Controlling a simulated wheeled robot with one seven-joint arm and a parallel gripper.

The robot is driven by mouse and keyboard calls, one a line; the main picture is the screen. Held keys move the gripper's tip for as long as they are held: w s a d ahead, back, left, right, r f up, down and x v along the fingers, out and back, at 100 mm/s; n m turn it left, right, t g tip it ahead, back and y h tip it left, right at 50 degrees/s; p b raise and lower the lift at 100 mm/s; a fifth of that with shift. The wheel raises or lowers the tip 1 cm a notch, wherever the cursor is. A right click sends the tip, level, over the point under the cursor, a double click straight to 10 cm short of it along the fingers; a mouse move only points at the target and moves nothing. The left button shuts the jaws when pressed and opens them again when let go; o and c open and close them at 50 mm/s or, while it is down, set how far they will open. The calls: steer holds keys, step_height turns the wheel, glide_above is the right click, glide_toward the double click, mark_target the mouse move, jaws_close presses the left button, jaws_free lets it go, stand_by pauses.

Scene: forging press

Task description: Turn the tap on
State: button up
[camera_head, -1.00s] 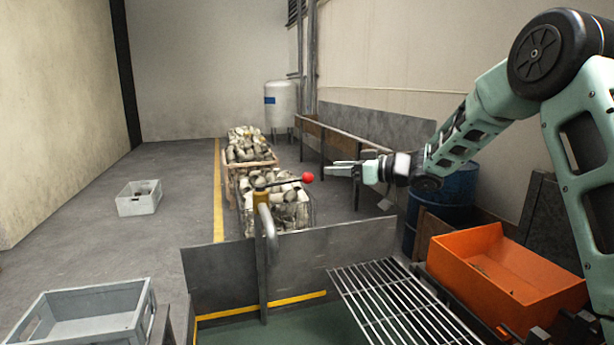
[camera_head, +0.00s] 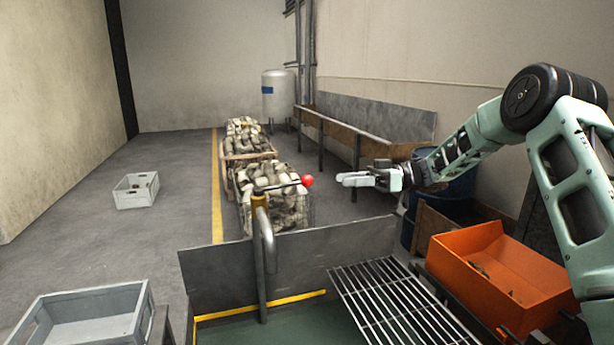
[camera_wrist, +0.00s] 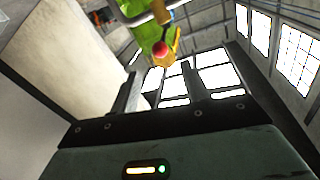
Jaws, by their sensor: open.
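The tap has a grey pipe with a bent spout (camera_head: 268,242) and a yellow valve body (camera_head: 258,201) on top. A dark lever reaches right from the valve and ends in a red knob (camera_head: 307,181). My gripper (camera_head: 343,180) is a little right of the red knob in the head view and appears apart from it. In the wrist view the red knob (camera_wrist: 160,48) shows beyond the two open fingers (camera_wrist: 160,84), roughly in line with the gap, with yellow tap parts behind it. Nothing is between the fingers.
An upright grey panel (camera_head: 215,280) stands behind the green basin and wire rack (camera_head: 385,295). An orange bin (camera_head: 550,285) sits right under my arm, beside a blue barrel (camera_head: 458,192). Crates of pale parts stand behind the tap. Grey crates (camera_head: 95,300) are left.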

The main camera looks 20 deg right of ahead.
mark_target(306, 179)
steer(key=a+p, duration=0.1)
steer(key=a, duration=0.2)
steer(key=w+a+p, duration=0.1)
steer(key=a, duration=0.3)
steer(key=w+a+p, duration=0.1)
steer(key=a, duration=0.2)
steer(key=shift+a, duration=0.25)
jaws_close()
steer(key=shift+a, duration=0.1)
